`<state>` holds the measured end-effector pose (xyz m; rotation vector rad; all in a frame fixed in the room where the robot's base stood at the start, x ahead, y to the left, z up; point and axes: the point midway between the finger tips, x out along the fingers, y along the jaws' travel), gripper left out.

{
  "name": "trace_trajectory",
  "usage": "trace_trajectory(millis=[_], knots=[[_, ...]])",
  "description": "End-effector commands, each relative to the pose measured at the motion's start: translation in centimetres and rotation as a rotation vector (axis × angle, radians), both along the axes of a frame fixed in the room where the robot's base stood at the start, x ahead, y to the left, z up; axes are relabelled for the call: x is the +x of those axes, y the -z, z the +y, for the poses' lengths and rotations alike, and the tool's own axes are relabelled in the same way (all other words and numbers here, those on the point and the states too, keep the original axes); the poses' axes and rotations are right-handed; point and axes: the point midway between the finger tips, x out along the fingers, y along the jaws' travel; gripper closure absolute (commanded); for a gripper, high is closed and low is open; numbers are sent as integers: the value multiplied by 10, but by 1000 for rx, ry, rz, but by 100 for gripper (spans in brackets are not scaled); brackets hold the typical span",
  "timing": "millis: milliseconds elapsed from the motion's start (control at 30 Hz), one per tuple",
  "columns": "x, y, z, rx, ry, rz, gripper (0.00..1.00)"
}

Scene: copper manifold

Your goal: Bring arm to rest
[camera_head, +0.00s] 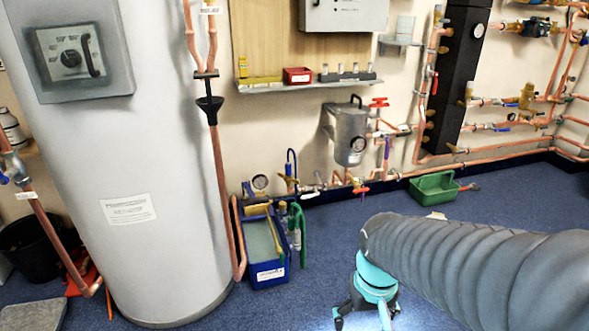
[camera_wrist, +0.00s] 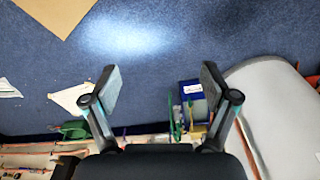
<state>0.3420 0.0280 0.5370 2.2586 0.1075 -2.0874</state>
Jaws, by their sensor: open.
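My gripper (camera_wrist: 160,88) is open in the wrist view. Its two dark fingers are spread wide apart, with nothing between them but blue carpet behind. In the head view my grey-sleeved arm reaches in from the right edge and bends down at a teal joint low in the picture, over the carpet. The fingers are hard to make out there. No object is held.
A large white cylinder (camera_head: 160,150) stands at left. A blue tub (camera_head: 268,274) and a green tray (camera_head: 434,188) sit on the floor by the piped wall. A grey canister (camera_head: 350,135) hangs there.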

Motion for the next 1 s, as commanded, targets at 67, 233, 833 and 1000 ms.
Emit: trace_trajectory(millis=[67,233,833,1000], knots=[[-10,-25,-5,5,13,-48,15],[-25,-68,-13,13,38,-177,15],[-47,-143,-28,19,95,-413,15],[-47,-143,-28,20,94,-413,15]])
